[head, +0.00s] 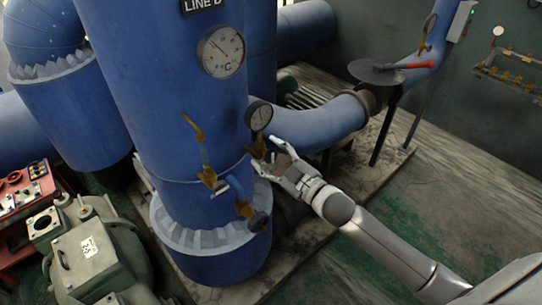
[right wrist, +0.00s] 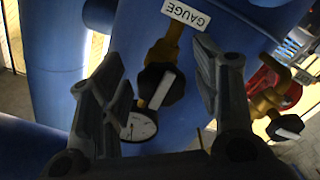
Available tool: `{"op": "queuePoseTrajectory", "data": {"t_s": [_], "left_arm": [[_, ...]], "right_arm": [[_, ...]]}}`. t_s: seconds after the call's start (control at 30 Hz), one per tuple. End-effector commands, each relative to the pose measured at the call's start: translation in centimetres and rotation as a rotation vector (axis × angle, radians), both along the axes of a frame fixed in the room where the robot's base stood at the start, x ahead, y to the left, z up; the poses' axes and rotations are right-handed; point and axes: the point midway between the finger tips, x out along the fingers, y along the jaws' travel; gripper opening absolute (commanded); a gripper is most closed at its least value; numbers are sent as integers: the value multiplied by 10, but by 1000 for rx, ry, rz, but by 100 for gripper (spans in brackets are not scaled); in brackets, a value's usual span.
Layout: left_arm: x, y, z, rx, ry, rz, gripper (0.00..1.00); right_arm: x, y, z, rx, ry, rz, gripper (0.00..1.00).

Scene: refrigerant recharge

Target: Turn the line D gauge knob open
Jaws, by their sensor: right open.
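The line D column (head: 180,110) is a large blue pipe with a "LINE D" plate (head: 202,4) at the top. A small dial gauge (head: 258,114) sits on its right side, above a brass valve (head: 257,146). My right gripper (head: 268,157) is open beside this valve. In the right wrist view, the black gauge knob (right wrist: 160,87) with a white bar sits on a brass stem under a "GAUGE" label (right wrist: 187,14). It appears between the open fingers of my right gripper (right wrist: 160,60); contact cannot be told. My left gripper is not in view.
A thermometer dial (head: 221,52) is higher on the column. Other brass valves (head: 207,176) are lower left of my gripper. A blue side pipe (head: 320,127) runs behind it. A green-grey machine (head: 90,245) and red bench (head: 25,195) stand at left.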

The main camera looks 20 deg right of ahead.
Motion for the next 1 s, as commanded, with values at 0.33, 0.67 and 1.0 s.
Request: {"op": "queuePoseTrajectory", "data": {"t_s": [0.33,0.67,1.0], "left_arm": [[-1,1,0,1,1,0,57],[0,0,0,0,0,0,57],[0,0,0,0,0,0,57]], "right_arm": [[-13,-4,-2,1,3,1,57],[-63,-22,-2,-1,5,0,57],[-104,-37,-1,0,2,0,57]]}}
